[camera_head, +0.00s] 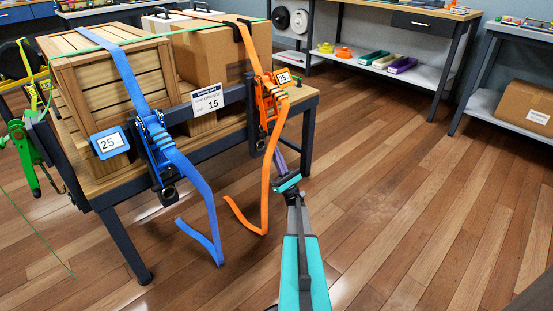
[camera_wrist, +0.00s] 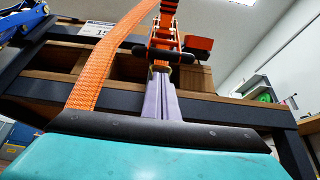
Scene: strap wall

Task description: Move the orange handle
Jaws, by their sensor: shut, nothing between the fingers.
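The orange ratchet handle (camera_head: 267,100) hangs on the front right of the table, with its orange strap (camera_head: 265,190) dangling to the floor. In the wrist view the orange handle (camera_wrist: 165,32) is straight ahead, with a black bar across its lower end. My gripper (camera_head: 278,158) reaches up from below; its pale purple fingers (camera_wrist: 161,95) are together, with their tips at or just under the handle's lower end. I cannot tell whether they touch it. Nothing shows between the fingers. The strap passes left of the fingers in the wrist view.
A blue ratchet (camera_head: 158,142) with its strap hangs to the left. A wooden crate (camera_head: 105,75) and a cardboard box (camera_head: 220,52) sit on the table (camera_head: 315,92). A green ratchet (camera_head: 22,150) is at far left. The floor to the right is clear.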

